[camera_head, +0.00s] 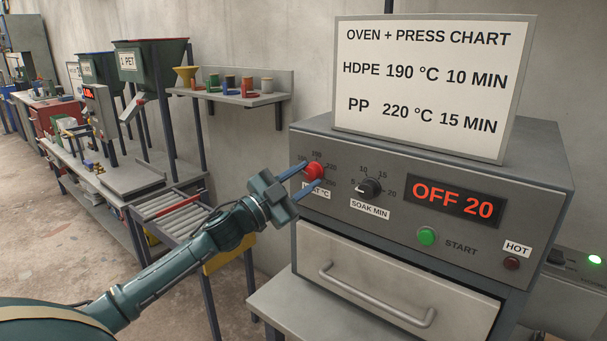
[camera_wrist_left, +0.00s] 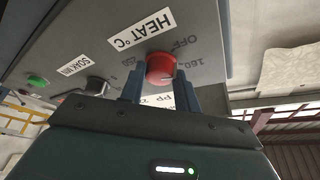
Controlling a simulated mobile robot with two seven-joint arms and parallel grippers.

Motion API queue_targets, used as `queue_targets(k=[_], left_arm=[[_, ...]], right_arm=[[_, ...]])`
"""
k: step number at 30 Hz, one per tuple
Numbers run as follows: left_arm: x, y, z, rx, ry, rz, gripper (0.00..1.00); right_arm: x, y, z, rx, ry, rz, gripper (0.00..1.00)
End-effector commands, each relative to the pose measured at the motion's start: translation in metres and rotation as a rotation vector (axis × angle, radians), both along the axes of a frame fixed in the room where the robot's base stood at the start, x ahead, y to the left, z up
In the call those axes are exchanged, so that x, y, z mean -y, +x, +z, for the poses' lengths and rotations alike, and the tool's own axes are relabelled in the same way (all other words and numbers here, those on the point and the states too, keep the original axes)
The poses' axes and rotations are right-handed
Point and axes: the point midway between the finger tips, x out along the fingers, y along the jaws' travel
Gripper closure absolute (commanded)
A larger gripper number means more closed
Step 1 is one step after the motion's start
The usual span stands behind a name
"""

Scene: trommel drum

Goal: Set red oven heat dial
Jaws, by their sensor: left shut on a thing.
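The red heat dial (camera_head: 315,171) sits at the left of the grey oven's (camera_head: 450,160) front panel, with temperature numbers around it. The HEAT label below it is partly covered by my gripper in the head view. My left gripper (camera_head: 305,180) reaches the panel with its blue fingers on either side of the dial and is shut on it. In the left wrist view the red dial (camera_wrist_left: 160,69) shows between the two finger tips (camera_wrist_left: 160,88). The display (camera_head: 453,202) reads OFF 20. My right gripper is not in view.
Right of the dial are the black soak knob (camera_head: 368,188), the green start button (camera_head: 428,236) and the dark HOT lamp (camera_head: 511,263). The oven door handle (camera_head: 375,298) juts out below. A chart (camera_head: 425,85) stands on top. A roller conveyor (camera_head: 172,207) stands left.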

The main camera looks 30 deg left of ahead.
Motion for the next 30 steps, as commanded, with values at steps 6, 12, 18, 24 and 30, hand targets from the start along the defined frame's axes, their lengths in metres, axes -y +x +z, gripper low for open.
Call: queue_targets(k=[6, 12, 18, 24, 30], left_arm=[[-0.002, 0.0, 0.005, 0.014, 0.209, 0.001, 0.91], [-0.003, 0.0, 0.007, 0.029, 0.398, 0.0, 0.91], [-0.004, 0.0, 0.008, 0.045, 0.588, 0.001, 0.91], [-0.004, 0.0, 0.009, 0.061, 0.779, 0.002, 0.91], [-0.004, 0.0, 0.011, 0.078, 0.969, 0.003, 0.91]], right_arm=[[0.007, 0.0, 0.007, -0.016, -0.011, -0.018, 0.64], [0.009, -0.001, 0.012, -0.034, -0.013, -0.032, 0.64], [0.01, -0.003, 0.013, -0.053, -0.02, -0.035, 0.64], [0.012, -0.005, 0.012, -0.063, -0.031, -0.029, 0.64], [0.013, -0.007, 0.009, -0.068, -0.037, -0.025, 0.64]])
